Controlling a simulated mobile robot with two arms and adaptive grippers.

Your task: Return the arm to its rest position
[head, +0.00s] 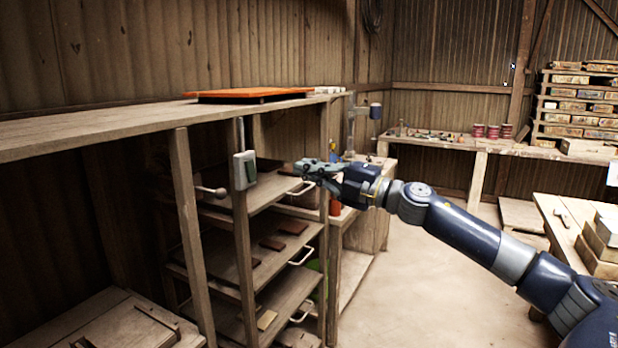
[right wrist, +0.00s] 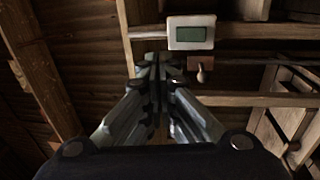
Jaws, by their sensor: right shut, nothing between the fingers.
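My right arm comes in from the right in the head view, stretched out towards the wooden shelf rack. My right gripper (head: 312,168) is in front of the rack at about the height of its upper shelf. Its fingers also show in the right wrist view (right wrist: 158,62), closed together with nothing between them. My left gripper is not in either view.
An orange slab (head: 249,93) lies on the long wooden top (head: 120,125). The rack has pull-out shelves with white handles (head: 301,257) and a round-knobbed lever (head: 211,192). A workbench (head: 450,141) stands at the back, a table (head: 556,212) at the right. Open floor (head: 410,290) lies between.

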